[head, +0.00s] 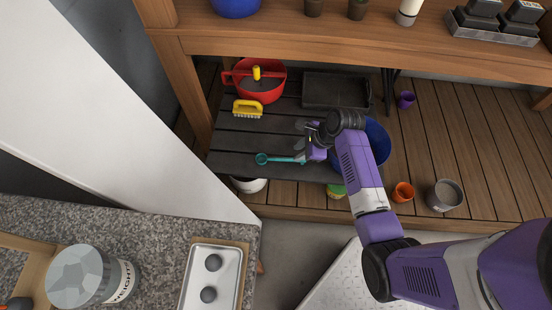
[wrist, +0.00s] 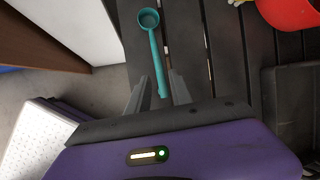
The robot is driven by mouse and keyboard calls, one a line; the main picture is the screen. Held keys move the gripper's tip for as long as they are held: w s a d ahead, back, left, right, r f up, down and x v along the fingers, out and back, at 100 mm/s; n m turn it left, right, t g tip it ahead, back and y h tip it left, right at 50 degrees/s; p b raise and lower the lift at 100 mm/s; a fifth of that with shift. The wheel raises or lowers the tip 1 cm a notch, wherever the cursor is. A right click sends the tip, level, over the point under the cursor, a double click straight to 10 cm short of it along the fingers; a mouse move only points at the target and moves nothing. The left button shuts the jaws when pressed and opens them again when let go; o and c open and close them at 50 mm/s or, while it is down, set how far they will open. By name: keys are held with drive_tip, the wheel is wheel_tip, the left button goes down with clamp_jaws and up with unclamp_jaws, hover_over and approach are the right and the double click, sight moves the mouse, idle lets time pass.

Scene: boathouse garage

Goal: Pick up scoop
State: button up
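The teal scoop (head: 263,159) lies on the dark slatted low shelf, its bowl to the left and its handle reaching right toward my gripper (head: 305,150). In the wrist view the scoop (wrist: 151,50) has its round bowl at the top and its handle running down between my fingers. My gripper (wrist: 158,77) is open, with one finger on each side of the handle's end in the picture. I see no clear contact, and the height of the fingers over the shelf is hard to tell.
On the slatted shelf (head: 230,140) are a yellow brush (head: 248,107), a red pot (head: 262,88) and a black tray (head: 335,91). A blue bowl (head: 378,140) is partly behind my arm. A wooden bench (head: 300,42) overhangs the back. A white panel (head: 130,100) stands left.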

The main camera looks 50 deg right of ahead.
sight(291, 159)
drive_tip(key=b+x, duration=0.1)
drive_tip(key=x, duration=0.2)
drive_tip(key=b+x, duration=0.1)
drive_tip(key=x, duration=0.3)
drive_tip(key=shift+s+f, duration=0.15)
drive_tip(key=shift+f, duration=0.1)
clamp_jaws()
